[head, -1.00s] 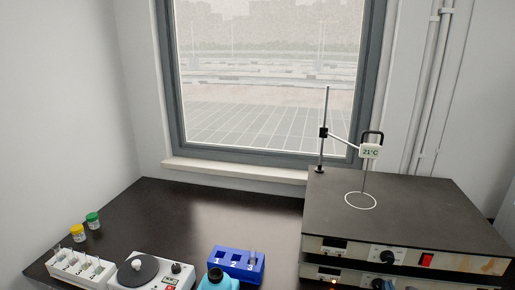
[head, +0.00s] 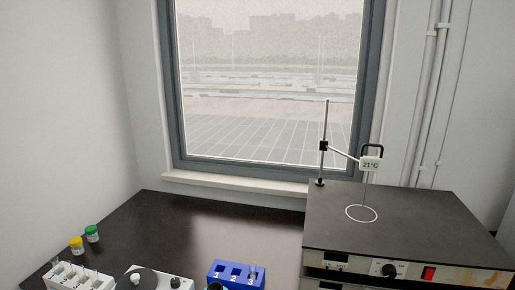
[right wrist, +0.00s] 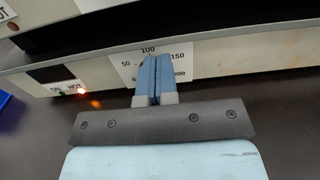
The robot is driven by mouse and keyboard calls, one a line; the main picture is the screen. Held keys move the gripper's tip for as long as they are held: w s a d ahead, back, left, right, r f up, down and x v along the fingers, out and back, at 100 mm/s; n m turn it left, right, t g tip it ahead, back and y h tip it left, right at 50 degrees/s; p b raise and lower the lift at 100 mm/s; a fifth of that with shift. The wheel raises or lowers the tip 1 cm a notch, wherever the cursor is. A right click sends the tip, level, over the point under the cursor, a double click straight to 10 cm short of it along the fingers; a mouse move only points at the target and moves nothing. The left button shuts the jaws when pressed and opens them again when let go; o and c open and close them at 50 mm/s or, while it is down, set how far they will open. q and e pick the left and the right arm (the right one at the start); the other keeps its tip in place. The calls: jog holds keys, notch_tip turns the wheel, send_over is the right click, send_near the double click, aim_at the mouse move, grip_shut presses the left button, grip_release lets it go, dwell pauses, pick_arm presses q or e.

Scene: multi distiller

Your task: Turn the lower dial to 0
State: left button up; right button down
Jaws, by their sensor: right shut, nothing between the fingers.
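The lower dial's printed scale (right wrist: 128,64) shows in the right wrist view on a pale lower panel, with 50, 100, 150 and 200 readable. My right gripper (right wrist: 155,62) is in front of this scale, its two blue fingers shut together with nothing between them. The fingers cover the middle of the scale, so the lower dial and its pointer are hidden. I cannot tell whether the fingertips touch the dial. In the head view the upper dial (head: 390,270) is black on the upper panel, and the lower panel is mostly out of frame. My left gripper is not in view.
A lamp (right wrist: 83,91) glows beside the ON and HOT labels. The hotplate (head: 420,225) carries a stand with a 21°C thermometer (head: 371,164). A red switch (head: 429,273) is right of the upper dial.

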aim_at(378, 287)
jog(key=shift+w+a+r, duration=0.3)
jog(key=shift+w+r, duration=0.1)
jog(key=shift+r, duration=0.15)
jog(key=shift+a, duration=0.15)
jog(key=shift+w+a+f, duration=0.1)
jog(key=shift+a, duration=0.35)
jog(key=shift+w+a+f, duration=0.1)
jog(key=shift+a, duration=0.4)
jog(key=shift+r, duration=0.1)
jog(key=shift+w+r+p, duration=0.1)
jog(key=shift+r+p, duration=0.15)
jog(key=shift+p, duration=0.3)
jog(key=shift+s+a+f, duration=0.2)
jog(key=shift+s+a, duration=0.15)
jog(key=shift+a, duration=0.1)
jog(key=shift+d+f+v, duration=0.1)
jog(key=shift+d+v, duration=0.05)
jog(key=shift+v, duration=1)
jog(key=shift+d+f+v, duration=0.1)
jog(key=shift+d+v, duration=0.05)
jog(key=shift+v, duration=1.05)
jog(key=shift+s, duration=0.1)
